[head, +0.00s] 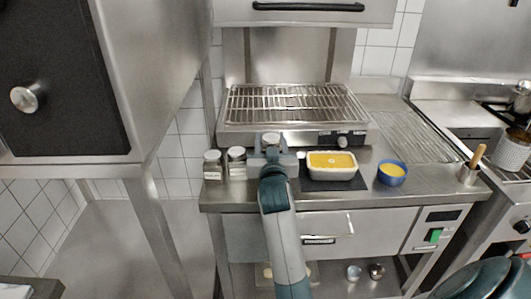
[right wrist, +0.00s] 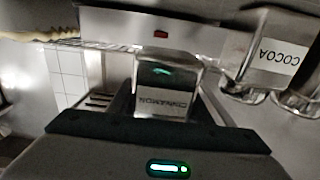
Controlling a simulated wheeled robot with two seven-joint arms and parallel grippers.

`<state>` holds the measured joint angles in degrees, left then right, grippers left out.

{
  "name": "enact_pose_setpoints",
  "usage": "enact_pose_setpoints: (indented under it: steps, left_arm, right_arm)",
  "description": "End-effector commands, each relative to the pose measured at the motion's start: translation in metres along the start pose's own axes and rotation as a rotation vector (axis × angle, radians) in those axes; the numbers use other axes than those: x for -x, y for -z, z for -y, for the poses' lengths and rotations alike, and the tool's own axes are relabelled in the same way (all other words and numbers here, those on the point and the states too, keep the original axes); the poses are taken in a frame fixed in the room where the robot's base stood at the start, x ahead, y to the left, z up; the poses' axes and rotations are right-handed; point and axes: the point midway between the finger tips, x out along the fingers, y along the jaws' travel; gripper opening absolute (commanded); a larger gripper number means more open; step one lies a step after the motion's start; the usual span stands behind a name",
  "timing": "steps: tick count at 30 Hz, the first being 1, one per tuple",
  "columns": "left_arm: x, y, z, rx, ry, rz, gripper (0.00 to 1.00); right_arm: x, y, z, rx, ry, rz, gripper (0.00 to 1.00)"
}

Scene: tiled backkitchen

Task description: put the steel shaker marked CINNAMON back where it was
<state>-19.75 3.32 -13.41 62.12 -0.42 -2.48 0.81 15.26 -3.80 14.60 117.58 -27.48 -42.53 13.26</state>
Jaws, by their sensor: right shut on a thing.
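The steel shaker marked CINNAMON (right wrist: 165,88) is between the jaws of my right gripper (head: 271,152) in the right wrist view, its label upside down there. In the head view the top of the shaker (head: 271,138) shows just beyond the gripper, at the front of the counter; its lower part is hidden. I cannot tell whether its base touches the counter. A shaker marked COCOA (right wrist: 283,55) is beside it, apart, in the right wrist view. In the head view two shakers (head: 212,166) (head: 236,162) stand left of the gripper. My left gripper is not in view.
A grill (head: 295,105) stands behind the gripper. A white dish with yellow food (head: 332,175) sits on a dark mat (head: 345,185) close to the right, then a blue bowl (head: 391,178).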

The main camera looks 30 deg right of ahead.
Motion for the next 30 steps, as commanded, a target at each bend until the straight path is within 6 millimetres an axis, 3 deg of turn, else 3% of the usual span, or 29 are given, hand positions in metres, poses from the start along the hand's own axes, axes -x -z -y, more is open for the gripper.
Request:
enact_pose_setpoints:
  steps: [5,17,23,30]
  left_arm:
    - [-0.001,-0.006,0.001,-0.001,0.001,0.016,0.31]
    - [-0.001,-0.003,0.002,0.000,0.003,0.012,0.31]
    - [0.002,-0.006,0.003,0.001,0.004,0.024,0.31]
    - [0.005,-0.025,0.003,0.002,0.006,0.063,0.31]
  right_arm:
    - [-0.009,-0.009,0.013,-0.001,0.000,-0.001,0.19]
    - [-0.010,-0.012,0.014,0.000,0.000,0.000,0.19]
    - [-0.009,-0.032,0.014,0.002,0.001,0.003,0.19]
    - [-0.009,-0.050,0.014,0.000,0.001,0.000,0.19]
